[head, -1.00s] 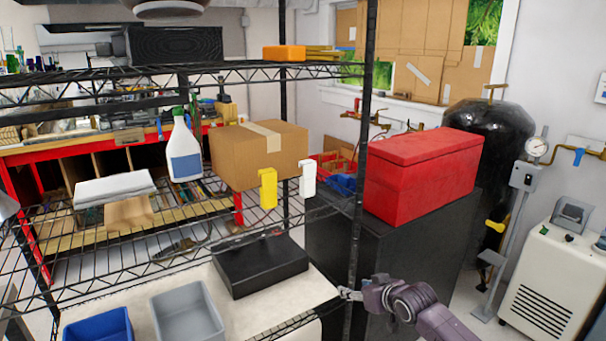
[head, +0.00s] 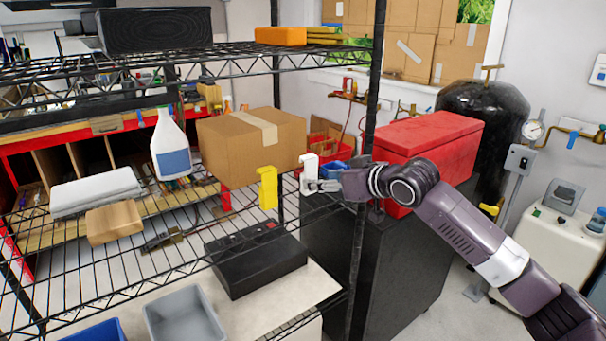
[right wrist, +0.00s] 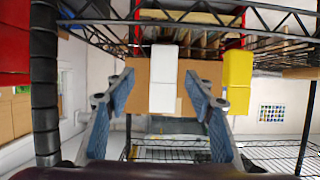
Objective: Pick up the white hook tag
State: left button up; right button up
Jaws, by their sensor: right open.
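The white hook tag (head: 310,165) hangs at the front edge of the middle wire shelf, right of a similar yellow tag (head: 267,187). My right gripper (head: 312,186) reaches in from the right and is at the white tag, covering part of its lower end. In the right wrist view the white tag (right wrist: 164,62) lies in line with the gap between the open fingers (right wrist: 160,88), with visible space on both sides. The yellow tag (right wrist: 237,70) is outside the fingers, to the right. My left gripper is not in view.
A cardboard box (head: 228,150) stands on the shelf behind the tags. The black rack post (head: 369,110) is close to my right forearm. A red toolbox (head: 425,137) stands behind that arm. A black box (head: 255,265) sits on the lower level.

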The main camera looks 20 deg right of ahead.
aim_at(313, 196)
jog(key=shift+w+a+f, duration=0.1)
jog(key=shift+w+a, duration=0.05)
jog(key=shift+w, duration=0.2)
jog(key=shift+w+a+f+p, duration=0.15)
jog(key=shift+w+a+p, duration=0.2)
jog(key=shift+w+p, duration=0.2)
jog(key=shift+w+a+f+p, duration=0.1)
jog(key=shift+w+a+p, duration=0.3)
jog(key=shift+w, duration=0.2)
jog(key=shift+x, duration=1.15)
jog(key=shift+w+f, duration=0.15)
jog(key=shift+f, duration=0.1)
jog(key=shift+c, duration=0.2)
jog(key=c, duration=1.1)
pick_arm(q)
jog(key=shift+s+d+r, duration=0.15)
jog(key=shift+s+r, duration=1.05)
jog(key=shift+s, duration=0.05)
pick_arm(e)
jog(key=shift+r, duration=0.1)
